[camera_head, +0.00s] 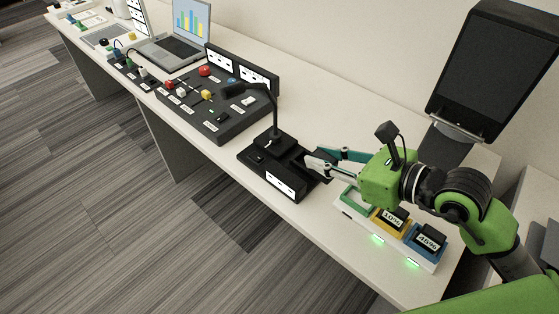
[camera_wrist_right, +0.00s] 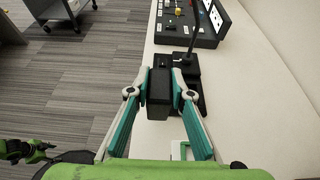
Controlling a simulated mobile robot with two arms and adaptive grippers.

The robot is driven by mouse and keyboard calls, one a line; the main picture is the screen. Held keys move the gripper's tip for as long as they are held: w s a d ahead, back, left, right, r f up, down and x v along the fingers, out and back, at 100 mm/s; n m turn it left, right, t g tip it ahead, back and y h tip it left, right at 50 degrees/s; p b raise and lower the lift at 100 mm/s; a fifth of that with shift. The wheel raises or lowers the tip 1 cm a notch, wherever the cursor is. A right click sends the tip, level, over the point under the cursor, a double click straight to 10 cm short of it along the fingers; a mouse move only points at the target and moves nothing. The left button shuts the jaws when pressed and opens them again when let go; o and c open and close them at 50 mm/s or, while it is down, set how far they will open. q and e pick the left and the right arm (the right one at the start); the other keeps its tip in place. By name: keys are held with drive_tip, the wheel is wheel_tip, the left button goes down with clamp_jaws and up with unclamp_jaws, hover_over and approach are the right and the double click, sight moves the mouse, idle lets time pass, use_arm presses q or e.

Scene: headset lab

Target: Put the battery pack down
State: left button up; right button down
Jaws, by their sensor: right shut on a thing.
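My right gripper (camera_head: 316,169) is shut on a dark battery pack (camera_wrist_right: 159,88), which sits between the fingertips in the wrist view. In the head view the fingers hide most of the pack. The gripper is at the right end of a black gooseneck unit (camera_head: 250,157) with a white label; I cannot tell if the pack touches it. A white charger (camera_head: 343,204) lies under my right arm. Its green bay (camera_head: 351,204) shows no pack in its visible part. The yellow bay and blue bay each hold a black pack with a percentage label. My left gripper is not seen.
A black control panel (camera_head: 217,123) with knobs and sliders stands left of the gooseneck unit. A laptop (camera_head: 180,45) is farther back. A dark screen on a stand (camera_head: 492,68) stands at the right. The white table (camera_head: 335,110) is bare behind the gripper.

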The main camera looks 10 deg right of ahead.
drive_tip(key=w+f, duration=0.3)
drive_tip(key=w, duration=0.1)
drive_tip(key=w+d+f, duration=0.1)
drive_tip(key=w+f, duration=0.1)
drive_tip(key=w, duration=0.2)
drive_tip(key=w+f, duration=0.3)
drive_tip(key=w, duration=0.1)
drive_tip(key=shift+w+d+f+p, duration=0.2)
drive_tip(key=shift+d+f+p, duration=0.05)
drive_tip(key=shift+f+p, duration=0.15)
drive_tip(key=shift+w+f, duration=0.35)
drive_tip(key=shift+f, duration=0.05)
wheel_tip(320, 180, down, 3)
drive_tip(key=shift+r, duration=0.1)
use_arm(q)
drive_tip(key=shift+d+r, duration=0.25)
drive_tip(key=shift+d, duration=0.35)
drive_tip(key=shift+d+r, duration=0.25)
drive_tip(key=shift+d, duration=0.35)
